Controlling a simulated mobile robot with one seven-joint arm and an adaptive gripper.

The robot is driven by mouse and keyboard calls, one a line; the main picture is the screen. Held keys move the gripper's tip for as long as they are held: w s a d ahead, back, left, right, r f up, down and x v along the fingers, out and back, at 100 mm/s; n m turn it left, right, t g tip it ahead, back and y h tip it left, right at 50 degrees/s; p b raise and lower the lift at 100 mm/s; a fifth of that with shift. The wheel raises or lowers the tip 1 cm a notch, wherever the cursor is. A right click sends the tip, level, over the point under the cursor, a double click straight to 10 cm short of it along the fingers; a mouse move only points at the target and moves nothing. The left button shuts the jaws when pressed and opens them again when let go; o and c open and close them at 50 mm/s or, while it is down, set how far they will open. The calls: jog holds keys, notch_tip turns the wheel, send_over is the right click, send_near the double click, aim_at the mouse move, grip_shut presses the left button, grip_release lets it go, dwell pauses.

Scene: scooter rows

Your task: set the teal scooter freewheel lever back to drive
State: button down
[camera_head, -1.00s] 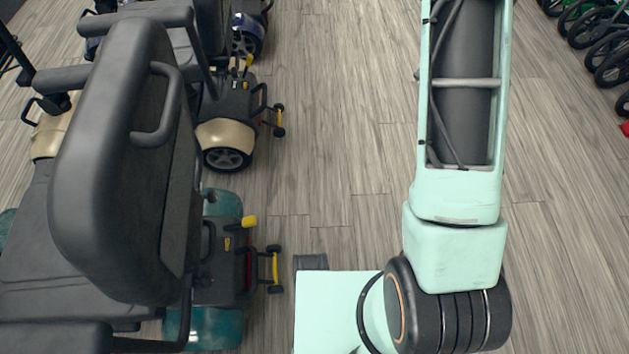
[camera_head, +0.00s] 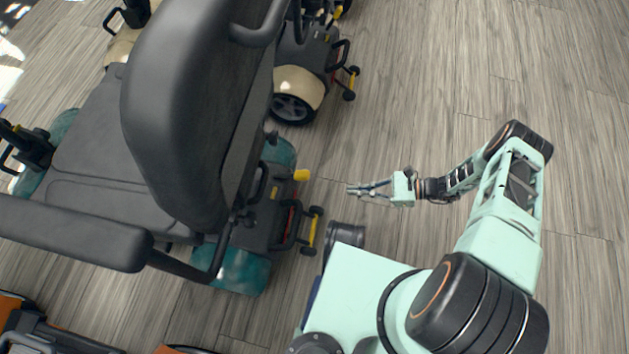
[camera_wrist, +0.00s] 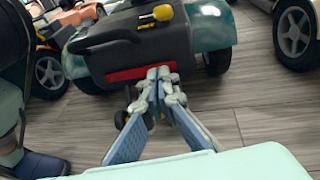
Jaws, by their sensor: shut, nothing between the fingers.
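The teal scooter (camera_head: 245,272) stands at the left in the head view, with a black seat above its teal rear body. A yellow lever (camera_head: 301,175) sticks out at the back of its rear deck. In the wrist view the teal body (camera_wrist: 202,38) is ahead, with the yellow lever (camera_wrist: 163,12) on top near a yellow label. My gripper (camera_head: 349,189) is to the right of the lever in the head view, apart from it. In the wrist view my gripper (camera_wrist: 163,72) is shut and empty, its fingertips in front of the red strip below the lever.
A cream scooter (camera_head: 300,87) stands beyond the teal one. An orange scooter (camera_head: 12,306) shows at the lower left. Yellow-framed anti-tip wheels (camera_head: 314,230) jut from the teal scooter's rear. The wood floor (camera_head: 420,110) on the right is clear.

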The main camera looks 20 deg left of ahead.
jog(key=shift+w+a+f+m+t+y, duration=0.1)
jog(key=shift+a+f+m+t+y, duration=0.15)
jog(key=shift+a+m+t+y, duration=0.15)
jog(key=shift+w+a+f+m+t+y, duration=0.1)
jog(key=shift+a+f+m+t+y, duration=0.15)
jog(key=shift+a, duration=0.25)
jog(key=shift+s, duration=0.1)
jog(key=b, duration=0.2)
send_near(293, 175)
jog(key=shift+s+a+f, duration=0.2)
jog(key=shift+a+f, duration=1.55)
jog(key=shift+f, duration=0.05)
jog(key=shift+r, duration=0.1)
jog(key=shift+r+h+p, duration=0.3)
jog(key=shift+h+p, duration=0.25)
jog(key=shift+p, duration=0.55)
